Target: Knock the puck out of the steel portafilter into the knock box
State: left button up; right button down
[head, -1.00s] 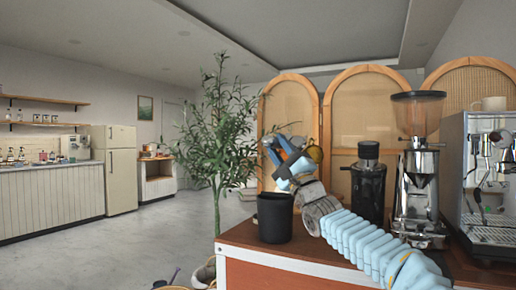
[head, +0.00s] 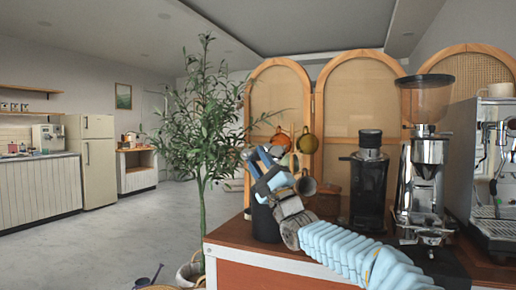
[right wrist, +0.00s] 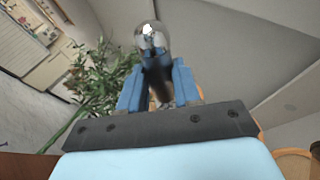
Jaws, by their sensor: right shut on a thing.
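The black knock box (head: 265,225) stands at the left end of the counter in the head view. My right gripper (head: 262,165) is over it, and the gripper and wrist hide much of its rim. In the right wrist view my right gripper (right wrist: 160,90) is shut on the dark handle of the steel portafilter (right wrist: 150,35). The portafilter's shiny round head lies beyond the fingertips. In the head view the portafilter is hard to make out behind the fingers. I cannot tell whether it touches the knock box or whether the puck is in it. My left gripper is not in view.
A black grinder (head: 369,180), a chrome grinder (head: 424,175) and the espresso machine (head: 480,165) stand to the right. A plant (head: 200,130) is left of the counter (head: 225,232).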

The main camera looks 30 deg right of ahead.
jog(key=shift+s+r+p, duration=0.1)
jog(key=shift+r+p, duration=0.45)
jog(key=shift+p, duration=0.2)
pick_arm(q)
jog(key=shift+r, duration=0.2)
pick_arm(e)
jog(key=shift+f, duration=0.1)
pick_arm(q)
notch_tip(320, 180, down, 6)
jog(key=b, duration=0.6)
pick_arm(e)
notch_tip(320, 180, down, 6)
notch_tip(320, 180, up, 7)
jog(key=p, duration=0.5)
jog(key=shift+a+f+p, duration=0.1)
jog(key=shift+p, duration=0.25)
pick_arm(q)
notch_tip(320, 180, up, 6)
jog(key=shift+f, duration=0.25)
pick_arm(e)
jog(key=shift+f, duration=0.2)
